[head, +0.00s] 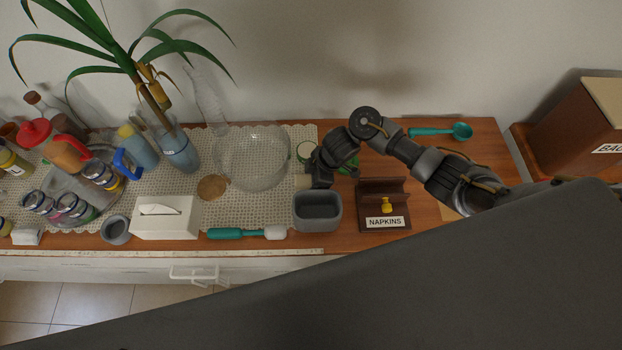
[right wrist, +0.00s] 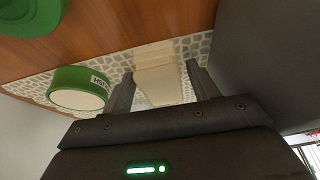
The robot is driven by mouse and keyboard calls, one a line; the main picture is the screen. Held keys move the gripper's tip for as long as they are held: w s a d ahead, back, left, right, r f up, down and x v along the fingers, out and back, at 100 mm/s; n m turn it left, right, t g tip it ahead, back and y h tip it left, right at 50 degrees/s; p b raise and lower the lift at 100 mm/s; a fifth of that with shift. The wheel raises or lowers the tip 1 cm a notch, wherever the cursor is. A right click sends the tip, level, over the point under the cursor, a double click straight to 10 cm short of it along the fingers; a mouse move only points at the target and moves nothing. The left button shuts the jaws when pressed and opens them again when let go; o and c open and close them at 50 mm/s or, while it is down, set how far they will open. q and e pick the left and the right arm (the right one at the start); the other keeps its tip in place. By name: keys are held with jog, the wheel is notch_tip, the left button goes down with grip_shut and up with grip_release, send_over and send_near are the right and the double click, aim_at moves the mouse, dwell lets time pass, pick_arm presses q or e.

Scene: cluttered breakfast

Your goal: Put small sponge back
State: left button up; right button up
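A small beige sponge (right wrist: 158,78) lies on the lace mat between the fingers of my right gripper (right wrist: 160,82) in the right wrist view. The fingers are apart, with slight gaps beside the sponge. In the head view the sponge (head: 302,181) shows as a pale patch just left of my right gripper (head: 311,180), mostly hidden by it. A grey open box (head: 318,225) stands just in front of the gripper and looks empty. My left gripper is not in view.
A glass bowl (head: 252,160) is to the left, a napkin holder (head: 384,222) to the right. A teal-handled brush (head: 235,233) and a tissue box (head: 165,220) lie along the front. The counter's right end is fairly clear.

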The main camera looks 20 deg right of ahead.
jog(key=shift+r, duration=0.2)
jog(key=p+v, duration=0.2)
jog(key=v, duration=1)
dwell(0.4)
